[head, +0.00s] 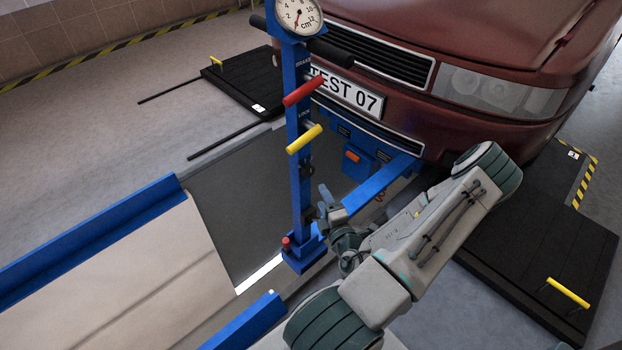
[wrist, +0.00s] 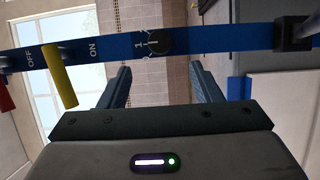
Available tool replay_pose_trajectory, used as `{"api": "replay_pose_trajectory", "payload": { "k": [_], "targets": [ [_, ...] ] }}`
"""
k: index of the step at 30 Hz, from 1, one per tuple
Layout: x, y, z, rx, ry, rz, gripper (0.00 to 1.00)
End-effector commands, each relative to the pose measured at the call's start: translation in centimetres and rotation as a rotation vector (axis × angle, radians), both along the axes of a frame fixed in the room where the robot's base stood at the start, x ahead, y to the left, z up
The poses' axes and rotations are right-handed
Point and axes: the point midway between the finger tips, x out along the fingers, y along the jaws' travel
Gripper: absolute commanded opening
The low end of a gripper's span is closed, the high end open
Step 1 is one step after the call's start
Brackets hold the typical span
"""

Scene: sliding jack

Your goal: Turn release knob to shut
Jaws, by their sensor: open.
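The blue upright post (head: 299,150) of the jack bears a dark round knob (wrist: 157,41) with white marks beside it, which I take for the release knob. It sits below the yellow handle (head: 304,139) and is small and dark in the head view (head: 307,170). Its pointer setting is too small to read surely. My gripper (head: 324,205) is beside the post, below the yellow handle. In the wrist view its two fingers (wrist: 161,70) are apart with nothing between them. The knob lies just beyond the fingertips, between their lines, with no contact visible.
A red handle (head: 303,91) and a gauge (head: 299,14) are higher on the post. A dark block (wrist: 293,33) is on the post at the right of the wrist view. A small red knob (head: 286,242) sits low. The dark red car (head: 450,50) stands close behind.

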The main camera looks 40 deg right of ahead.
Motion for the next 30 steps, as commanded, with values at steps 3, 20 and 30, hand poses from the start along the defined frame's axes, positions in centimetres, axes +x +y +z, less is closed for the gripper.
{"api": "replay_pose_trajectory", "payload": {
  "k": [3,20,30],
  "targets": [
    [2.6,-0.8,-0.1,-0.005,-0.003,0.003,0.58],
    [9.5,-3.1,0.0,-0.002,0.001,0.001,0.58],
    [9.6,-3.1,0.0,-0.002,0.001,0.001,0.33]
  ]
}}
